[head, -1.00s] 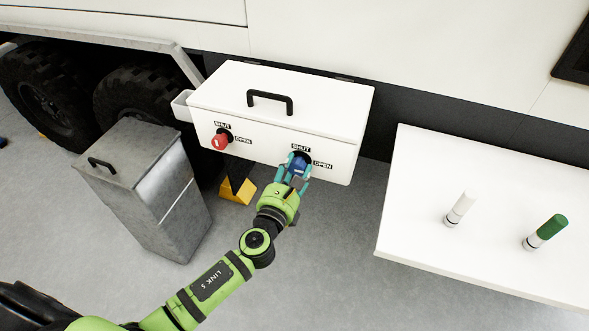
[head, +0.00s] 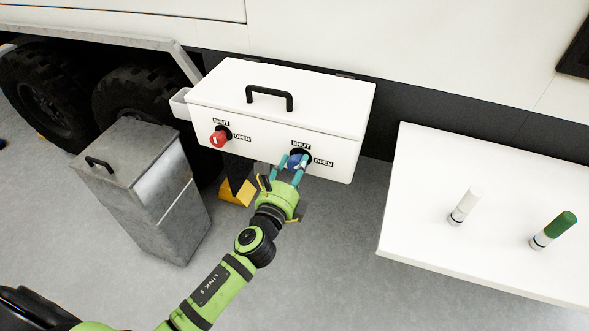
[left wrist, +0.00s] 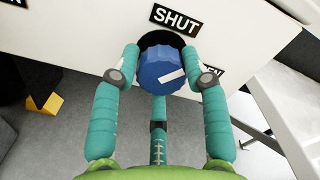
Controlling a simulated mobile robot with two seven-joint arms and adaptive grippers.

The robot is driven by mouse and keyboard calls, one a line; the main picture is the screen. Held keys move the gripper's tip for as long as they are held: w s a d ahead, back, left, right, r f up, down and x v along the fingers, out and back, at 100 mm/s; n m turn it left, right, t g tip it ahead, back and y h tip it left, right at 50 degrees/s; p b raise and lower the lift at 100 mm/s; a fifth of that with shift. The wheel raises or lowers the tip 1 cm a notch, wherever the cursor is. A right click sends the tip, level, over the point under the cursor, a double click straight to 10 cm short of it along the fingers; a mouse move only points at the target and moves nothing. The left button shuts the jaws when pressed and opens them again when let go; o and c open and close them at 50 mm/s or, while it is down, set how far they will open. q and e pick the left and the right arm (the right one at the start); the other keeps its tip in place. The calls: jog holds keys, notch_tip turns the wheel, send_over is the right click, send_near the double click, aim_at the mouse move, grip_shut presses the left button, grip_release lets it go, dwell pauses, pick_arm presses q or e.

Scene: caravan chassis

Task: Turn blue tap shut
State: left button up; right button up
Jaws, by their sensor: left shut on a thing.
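The blue tap (head: 295,160) is on the front of the white box (head: 290,105), with a SHUT label above it and an OPEN label to its right. My left gripper (head: 294,168) is at the tap, its teal fingers shut on it. In the left wrist view the blue tap (left wrist: 162,70) sits between the fingertips (left wrist: 163,75). Its white mark points right and slightly up, toward the OPEN label, which a finger partly hides. My right gripper is not in view.
A red tap (head: 219,138) with its own labels is left on the same box. A grey metal bin (head: 150,205) stands at left. A white table (head: 420,220) at right holds a white cylinder (head: 465,206) and a green-topped one (head: 553,230). A yellow foot (head: 238,192) is below the box.

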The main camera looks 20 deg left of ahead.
pick_arm(q)
jog(key=n, duration=0.4)
jog(key=shift+w+a+r+n+b, duration=0.2)
jog(key=shift+r+n+b, duration=0.1)
jog(key=shift+r+n, duration=0.1)
jog(key=shift+f+n, duration=0.1)
jog(key=shift+n, duration=1.8)
jog(key=shift+c, duration=0.2)
jog(key=o, duration=1.1)
jog(key=shift+a, duration=0.1)
jog(key=shift+o, duration=0.2)
jog(key=shift+s+f, duration=0.1)
jog(key=shift+f, duration=0.05)
jog(key=shift+f, duration=0.1)
